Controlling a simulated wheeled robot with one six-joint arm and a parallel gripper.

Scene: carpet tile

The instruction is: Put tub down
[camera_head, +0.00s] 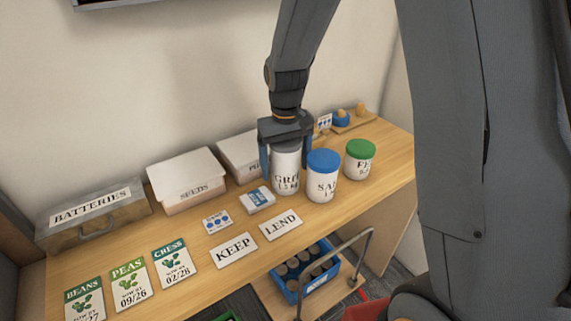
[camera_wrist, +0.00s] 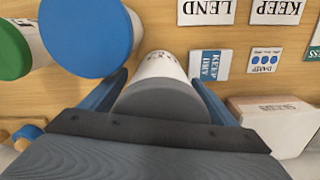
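The tub held by my gripper is white with a grey lid and a label that seems to read GRIT (camera_head: 286,177). It is upright at the middle of the wooden table (camera_head: 200,279). My gripper (camera_head: 287,170) comes from above, with its blue fingers on either side of the tub, against its sides. In the wrist view the tub (camera_wrist: 160,68) sits between both fingers (camera_wrist: 159,80). Its base is at or very near the tabletop; I cannot tell if it touches.
A blue-lidded tub (camera_head: 323,184) stands close on the right, then a green-lidded tub (camera_head: 359,167). KEEP (camera_head: 234,250) and LEND (camera_head: 281,225) cards lie in front. The SEEDS box (camera_head: 188,182) and BATTERIES case (camera_head: 93,216) stand farther left.

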